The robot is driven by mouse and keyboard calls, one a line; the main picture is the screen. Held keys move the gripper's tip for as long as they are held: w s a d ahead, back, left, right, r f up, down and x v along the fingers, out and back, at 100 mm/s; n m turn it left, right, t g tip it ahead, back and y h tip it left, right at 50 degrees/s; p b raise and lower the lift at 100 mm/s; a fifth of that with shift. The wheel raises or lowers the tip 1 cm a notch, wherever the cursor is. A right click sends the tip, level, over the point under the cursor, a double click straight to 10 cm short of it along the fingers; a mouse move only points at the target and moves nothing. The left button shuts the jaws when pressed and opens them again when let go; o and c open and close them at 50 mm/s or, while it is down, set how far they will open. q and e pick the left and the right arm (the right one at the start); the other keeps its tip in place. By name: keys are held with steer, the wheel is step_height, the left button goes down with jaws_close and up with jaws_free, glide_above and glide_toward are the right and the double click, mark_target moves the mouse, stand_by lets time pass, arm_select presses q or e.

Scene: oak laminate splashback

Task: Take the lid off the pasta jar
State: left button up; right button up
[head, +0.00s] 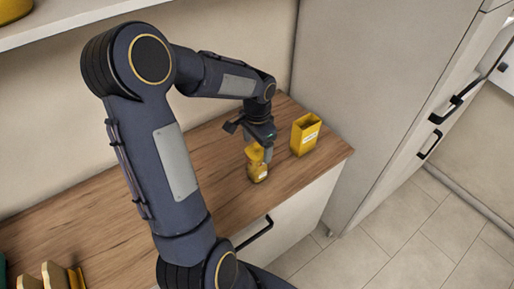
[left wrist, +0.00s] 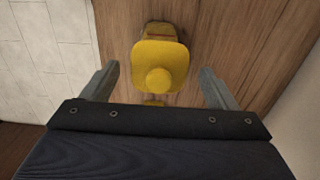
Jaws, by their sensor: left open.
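The yellow pasta jar (head: 258,174) stands upright on the wooden counter, with a pale label on its side. Its yellow lid (head: 253,152) sits on top. In the left wrist view the lid (left wrist: 160,50) is a rounded square with a round knob in the middle. Parts of yellow show beyond and below the lid; the rest of the jar is hidden under it. My left gripper (head: 262,148) is at the lid, open, with one finger on each side of it (left wrist: 158,72) and visible gaps between. My right gripper is not in view.
An open yellow box (head: 305,134) with a label stands on the counter (head: 215,160) right of the jar. A tall pale cabinet (head: 375,80) closes off the right end. A shelf (head: 70,18) hangs above.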

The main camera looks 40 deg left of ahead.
arm_select(q)
steer(key=c, duration=1)
steer(key=shift+c, duration=0.3)
steer(key=shift+r, duration=0.15)
